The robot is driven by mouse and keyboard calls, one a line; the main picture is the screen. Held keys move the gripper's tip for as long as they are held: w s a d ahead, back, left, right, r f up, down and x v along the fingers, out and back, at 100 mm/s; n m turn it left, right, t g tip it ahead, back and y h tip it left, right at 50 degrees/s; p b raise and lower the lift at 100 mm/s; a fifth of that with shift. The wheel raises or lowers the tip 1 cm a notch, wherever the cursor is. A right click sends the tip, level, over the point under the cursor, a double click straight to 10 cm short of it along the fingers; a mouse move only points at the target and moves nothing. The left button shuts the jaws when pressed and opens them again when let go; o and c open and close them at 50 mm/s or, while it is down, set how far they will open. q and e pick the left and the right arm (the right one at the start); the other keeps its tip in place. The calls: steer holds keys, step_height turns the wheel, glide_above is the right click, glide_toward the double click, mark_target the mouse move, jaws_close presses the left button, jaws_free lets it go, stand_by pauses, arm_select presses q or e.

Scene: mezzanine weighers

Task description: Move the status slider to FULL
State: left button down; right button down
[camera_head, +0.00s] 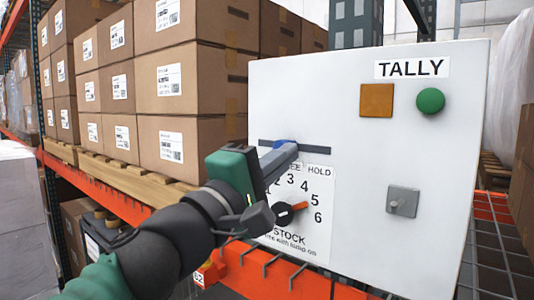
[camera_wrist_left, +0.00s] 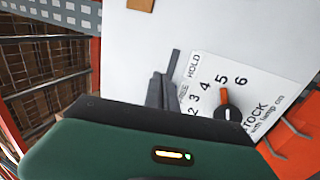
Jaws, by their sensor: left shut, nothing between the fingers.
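The white TALLY panel (camera_head: 350,90) has a dark horizontal slot (camera_head: 316,150), which also shows in the wrist view (camera_wrist_left: 174,62). A small blue piece (camera_head: 281,143), seemingly the slider's knob, shows at the slot just behind my fingertips. My left gripper (camera_head: 290,150) is shut with nothing between its fingers. Its tips are at the slot, touching or very near the blue piece; I cannot tell which. They also show in the wrist view (camera_wrist_left: 160,80). Below the slot I read HOLD and a partly covered word ending in EE. No FULL label is readable; my gripper hides part of the lettering.
Below the slot is a numbered dial (camera_head: 284,214) with an orange-red pointer. The panel also carries an orange square (camera_head: 377,100), a green button (camera_head: 430,101) and a grey switch (camera_head: 403,201). Stacked cartons (camera_head: 190,85) on pallets stand left, above an orange rack beam (camera_head: 290,275).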

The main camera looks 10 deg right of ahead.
mark_target(317, 144)
arm_select(q)
steer(key=d, duration=0.2)
steer(key=w+d, duration=0.1)
steer(key=d, duration=0.1)
steer(key=shift+d, duration=0.1)
steer(key=shift+w+d, duration=0.1)
steer(key=shift+w, duration=0.1)
arm_select(e)
steer(key=shift+s+d, duration=0.3)
steer(key=shift+d, duration=0.25)
arm_select(q)
steer(key=shift+w+r, duration=0.1)
steer(key=shift+w, duration=0.05)
arm_select(e)
steer(key=shift+a+r, duration=0.15)
steer(key=shift+a, duration=0.05)
arm_select(q)
steer(key=shift+d, duration=0.1)
